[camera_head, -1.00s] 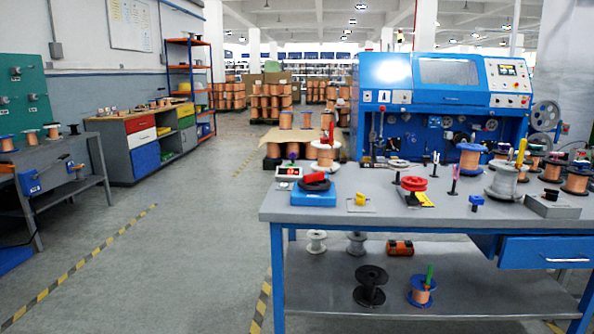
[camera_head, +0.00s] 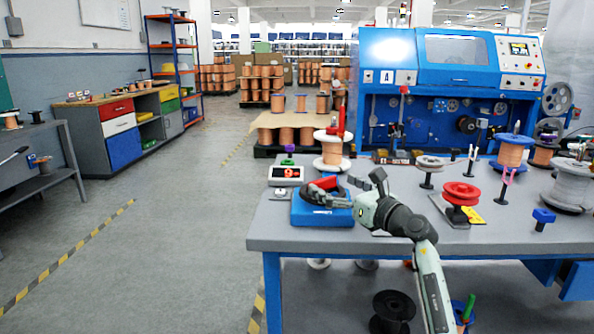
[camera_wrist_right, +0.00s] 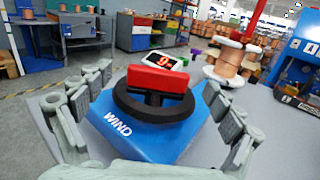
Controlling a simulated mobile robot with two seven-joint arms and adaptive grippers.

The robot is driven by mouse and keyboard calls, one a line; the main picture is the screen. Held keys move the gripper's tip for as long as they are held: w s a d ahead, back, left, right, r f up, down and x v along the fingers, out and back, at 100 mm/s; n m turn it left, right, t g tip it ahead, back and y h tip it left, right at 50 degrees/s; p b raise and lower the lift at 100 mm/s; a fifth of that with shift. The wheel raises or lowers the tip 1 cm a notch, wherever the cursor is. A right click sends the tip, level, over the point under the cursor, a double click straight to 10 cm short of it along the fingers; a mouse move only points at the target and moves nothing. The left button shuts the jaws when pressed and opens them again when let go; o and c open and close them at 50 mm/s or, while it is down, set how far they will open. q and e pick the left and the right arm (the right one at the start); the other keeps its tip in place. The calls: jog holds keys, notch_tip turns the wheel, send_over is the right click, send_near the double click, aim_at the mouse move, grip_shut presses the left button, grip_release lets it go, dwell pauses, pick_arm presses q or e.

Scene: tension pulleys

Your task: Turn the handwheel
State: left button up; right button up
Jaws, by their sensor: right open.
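The handwheel is a black ring with a red crossbar (camera_head: 323,184), on a blue base marked WIND (camera_head: 318,214) at the left front corner of the bench. In the right wrist view the handwheel (camera_wrist_right: 155,82) lies straight ahead on its blue base (camera_wrist_right: 140,142). My right gripper (camera_head: 347,188) is open, its fingers spread to either side of the wheel in the wrist view (camera_wrist_right: 158,85). Nothing is between the fingers' pads in a grip; I cannot tell whether a finger touches the ring. In the head view the gripper hides part of the wheel. My left gripper is not in view.
A display with red digits (camera_head: 287,174) stands behind the base, beside a copper spool (camera_head: 332,153). A red spool (camera_head: 460,193) and several other spools stand to the right on the grey bench (camera_head: 290,237). Open floor lies to the left.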

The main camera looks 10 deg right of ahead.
jog(key=shift+w+f, duration=0.1)
jog(key=shift+w, duration=0.35)
jog(key=shift+x, duration=3.55)
jog(key=shift+a, duration=0.15)
jog(key=c, duration=1.3)
jog(key=shift+c, duration=0.2)
